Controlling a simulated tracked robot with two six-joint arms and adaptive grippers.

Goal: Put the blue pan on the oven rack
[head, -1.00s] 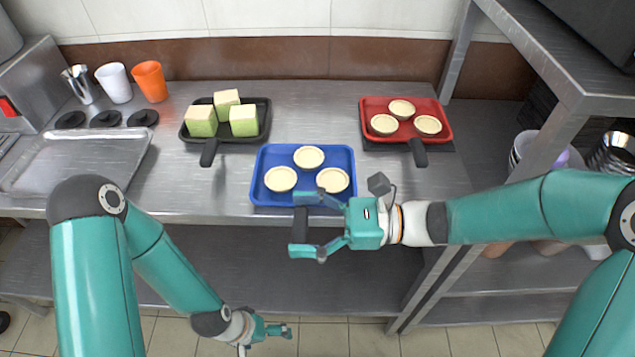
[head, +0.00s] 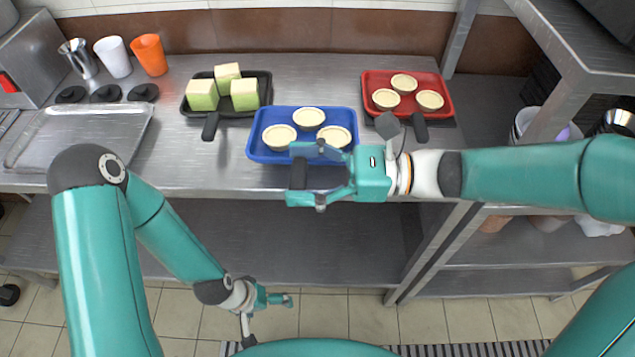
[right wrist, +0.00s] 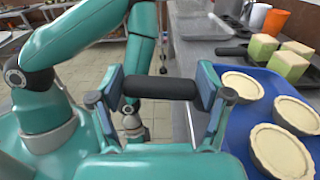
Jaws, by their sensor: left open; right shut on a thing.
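The blue pan (head: 253,146) holds three pale tart shells (head: 309,118) and is over the front of the steel counter. It looks raised slightly off the counter. My right gripper (head: 298,174) is shut on its dark handle, which points toward me. In the right wrist view, the black handle (right wrist: 160,88) lies between the two fingers, with the blue pan (right wrist: 238,135) to the right. My left gripper (head: 265,305) is open and empty, low in front of the counter. I cannot make out an oven rack.
A black pan (head: 209,130) with green-sided cubes and a red pan (head: 446,88) with tart shells stand behind on the counter. A steel tray (head: 80,150), cups (head: 150,55) and black discs are at left. A metal shelf unit (head: 585,60) rises at right.

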